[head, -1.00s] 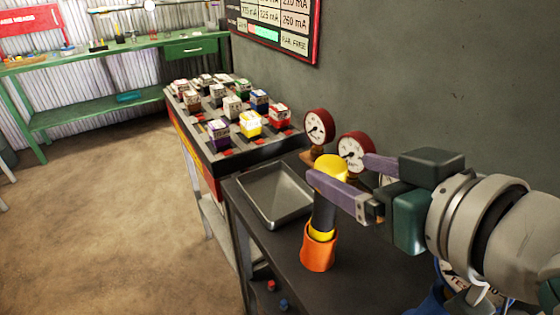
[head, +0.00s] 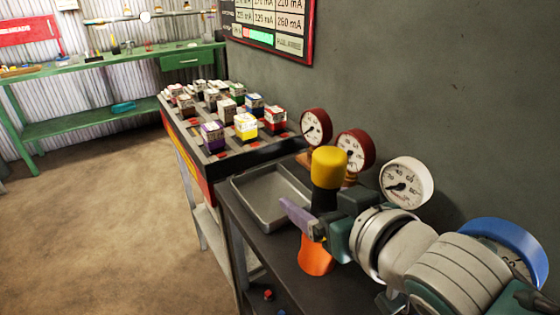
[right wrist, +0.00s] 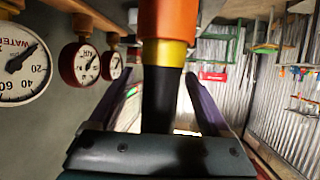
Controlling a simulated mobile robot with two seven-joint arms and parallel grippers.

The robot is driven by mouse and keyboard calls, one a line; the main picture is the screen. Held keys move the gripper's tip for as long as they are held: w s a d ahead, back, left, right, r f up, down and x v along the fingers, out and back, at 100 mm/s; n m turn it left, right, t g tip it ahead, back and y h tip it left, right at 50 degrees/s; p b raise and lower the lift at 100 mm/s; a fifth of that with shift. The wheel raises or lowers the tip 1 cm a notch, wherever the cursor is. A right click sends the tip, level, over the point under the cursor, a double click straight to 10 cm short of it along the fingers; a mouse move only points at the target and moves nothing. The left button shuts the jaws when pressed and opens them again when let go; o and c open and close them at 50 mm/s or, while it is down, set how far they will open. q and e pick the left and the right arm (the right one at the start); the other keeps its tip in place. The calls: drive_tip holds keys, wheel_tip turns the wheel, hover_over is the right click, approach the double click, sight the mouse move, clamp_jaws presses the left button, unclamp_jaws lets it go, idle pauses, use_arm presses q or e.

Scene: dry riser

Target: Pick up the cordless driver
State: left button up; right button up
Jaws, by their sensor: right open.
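The cordless driver (head: 329,163) stands upright on the dark bench, with a yellow top, a dark grip and an orange lower end. My right gripper (head: 308,203) is open at the height of the grip. One purple finger shows in front of the driver; the other is hidden behind it. In the right wrist view the driver (right wrist: 160,95) appears upside down, its dark grip between the two spread fingers (right wrist: 164,82), with gaps visible at both sides. My left gripper is not in view.
A grey metal tray (head: 258,208) lies on the bench just left of the driver. Several gauges (head: 406,183) line the wall behind and to the right. A rack of small boxes (head: 205,145) stands beyond the tray. The floor at left is clear.

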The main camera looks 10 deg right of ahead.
drive_tip(key=shift+w+a+f, duration=0.1)
drive_tip(key=shift+w+f, duration=0.05)
drive_tip(key=shift+w, duration=0.3)
clamp_jaws()
idle(0.4)
